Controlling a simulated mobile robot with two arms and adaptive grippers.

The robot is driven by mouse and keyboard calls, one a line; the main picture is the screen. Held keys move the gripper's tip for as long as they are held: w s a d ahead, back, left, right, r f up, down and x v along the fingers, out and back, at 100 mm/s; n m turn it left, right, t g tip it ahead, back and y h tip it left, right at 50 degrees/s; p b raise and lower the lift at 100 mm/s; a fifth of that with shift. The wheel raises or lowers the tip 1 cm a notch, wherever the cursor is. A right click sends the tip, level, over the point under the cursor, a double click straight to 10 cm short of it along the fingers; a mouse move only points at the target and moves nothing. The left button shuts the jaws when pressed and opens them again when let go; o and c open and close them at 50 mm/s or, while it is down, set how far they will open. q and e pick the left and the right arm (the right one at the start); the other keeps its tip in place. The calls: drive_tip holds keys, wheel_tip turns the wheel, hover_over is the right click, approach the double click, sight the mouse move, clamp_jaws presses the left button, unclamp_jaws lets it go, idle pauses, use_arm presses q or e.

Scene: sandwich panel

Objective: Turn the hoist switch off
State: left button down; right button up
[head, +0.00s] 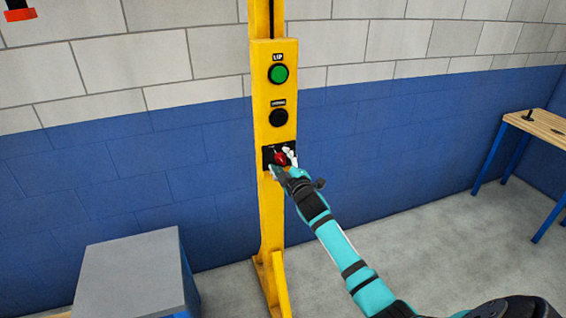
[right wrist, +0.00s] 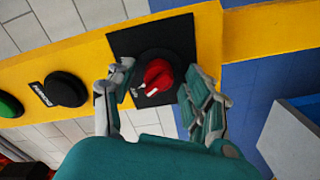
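The hoist switch is a red rotary knob (right wrist: 158,76) with a white pointer mark on a black square plate (right wrist: 183,33). In the head view the red knob (head: 281,158) is low on the yellow control panel (head: 262,104), partly covered by my right gripper (head: 284,163). In the right wrist view my right gripper (right wrist: 157,84) is open, one finger on each side of the knob, with visible gaps between fingers and knob. The knob's pointer is towards the lower left in that view; I cannot read the plate's small label. My left gripper is not in view.
Above the switch are a black button (head: 278,117) and a green button (head: 278,74). A grey-topped blue cabinet (head: 130,272) stands at lower left, a wooden-topped table (head: 545,125) at right. A red object (head: 19,12) shows at top left. The floor at right is clear.

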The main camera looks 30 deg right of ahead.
drive_tip(key=v, duration=1.2)
idle(0.5)
